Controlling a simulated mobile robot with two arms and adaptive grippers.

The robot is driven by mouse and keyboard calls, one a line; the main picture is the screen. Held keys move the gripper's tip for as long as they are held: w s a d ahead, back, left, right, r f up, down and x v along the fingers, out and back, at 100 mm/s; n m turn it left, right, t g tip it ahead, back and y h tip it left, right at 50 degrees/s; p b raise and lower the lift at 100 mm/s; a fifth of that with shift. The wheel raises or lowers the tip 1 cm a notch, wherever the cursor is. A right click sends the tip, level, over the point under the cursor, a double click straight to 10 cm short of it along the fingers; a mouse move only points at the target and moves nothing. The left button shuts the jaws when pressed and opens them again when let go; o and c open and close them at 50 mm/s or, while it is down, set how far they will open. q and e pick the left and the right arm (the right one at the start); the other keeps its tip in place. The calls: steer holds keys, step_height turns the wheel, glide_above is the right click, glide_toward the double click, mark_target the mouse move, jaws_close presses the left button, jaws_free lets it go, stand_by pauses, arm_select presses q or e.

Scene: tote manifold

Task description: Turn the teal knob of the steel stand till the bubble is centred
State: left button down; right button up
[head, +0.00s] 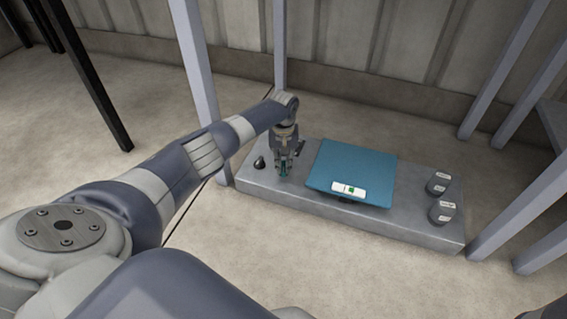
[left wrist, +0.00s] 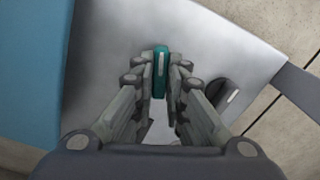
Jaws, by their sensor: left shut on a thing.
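The steel stand (head: 420,232) is a low grey slab on the floor. On it lies a teal plate (head: 345,160), which looks tilted. A white bubble level (head: 348,189) with a green vial sits at the plate's front edge; the bubble is too small to judge. The teal knob (left wrist: 160,72) with a pale mark stands left of the plate. My left gripper (head: 285,167) points down and is shut on the teal knob. The left wrist view shows its fingers (left wrist: 160,85) on both sides of the knob. My right gripper is not in view.
A dark knob (head: 259,162) with a pale mark stands left of my gripper, close to the fingers; it also shows in the left wrist view (left wrist: 222,92). Two dark labelled cylinders (head: 442,212) stand at the slab's right end. Grey posts (head: 196,85) rise around the stand.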

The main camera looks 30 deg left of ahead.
arm_select(q)
steer(key=m+p, duration=0.1)
steer(key=p, duration=0.2)
steer(key=shift+r, duration=0.35)
steer(key=shift+f+m, duration=0.15)
steer(key=shift+m, duration=0.25)
steer(key=shift+f+m, duration=0.15)
steer(key=shift+m, duration=0.35)
steer(key=c, duration=1.6)
jaws_free()
